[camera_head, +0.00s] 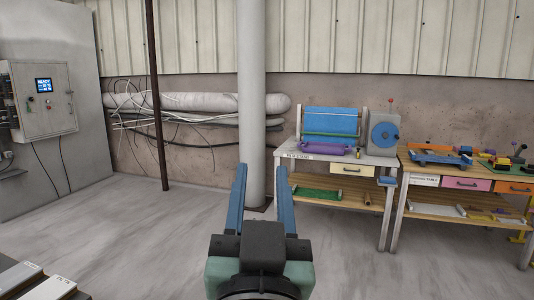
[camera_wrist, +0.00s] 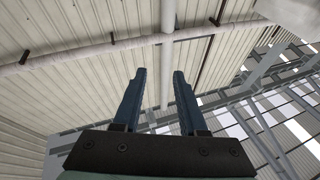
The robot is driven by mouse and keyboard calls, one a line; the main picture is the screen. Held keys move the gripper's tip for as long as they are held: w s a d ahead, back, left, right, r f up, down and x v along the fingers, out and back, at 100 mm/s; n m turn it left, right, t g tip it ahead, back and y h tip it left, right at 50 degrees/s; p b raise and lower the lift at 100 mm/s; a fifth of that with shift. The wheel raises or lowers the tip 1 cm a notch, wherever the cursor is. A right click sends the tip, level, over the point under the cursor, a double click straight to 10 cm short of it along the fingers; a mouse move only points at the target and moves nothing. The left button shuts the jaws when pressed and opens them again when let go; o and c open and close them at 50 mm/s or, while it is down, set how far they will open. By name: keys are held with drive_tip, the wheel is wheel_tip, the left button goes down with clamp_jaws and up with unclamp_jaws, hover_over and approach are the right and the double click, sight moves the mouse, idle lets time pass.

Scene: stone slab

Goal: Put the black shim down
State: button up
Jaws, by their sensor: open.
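My gripper (camera_head: 261,170) is raised in the middle of the head view, with its two blue fingers apart and nothing between them. The wrist view also shows the gripper (camera_wrist: 159,72) open and empty, pointing up toward the wall cladding and roof. I cannot make out a black shim in either view.
A dark surface (camera_head: 15,272) with pale labelled blocks (camera_head: 55,287) shows at the lower left. A workbench (camera_head: 302,157) with a blue roller machine (camera_head: 330,121) stands right of a grey column (camera_head: 252,100). Another bench (camera_head: 420,170) is farther right. The middle floor (camera_head: 165,240) is clear.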

drive_tip(key=s+r+t, duration=0.2)
drive_tip(key=s+r, duration=0.2)
drive_tip(key=r, duration=0.2)
drive_tip(key=s+r+n+t, duration=0.1)
drive_tip(key=s+r+t, duration=0.2)
drive_tip(key=s+r, duration=0.2)
wheel_tip(320, 180, up, 3)
drive_tip(key=shift+d+f, duration=0.2)
drive_tip(key=shift+d, duration=0.1)
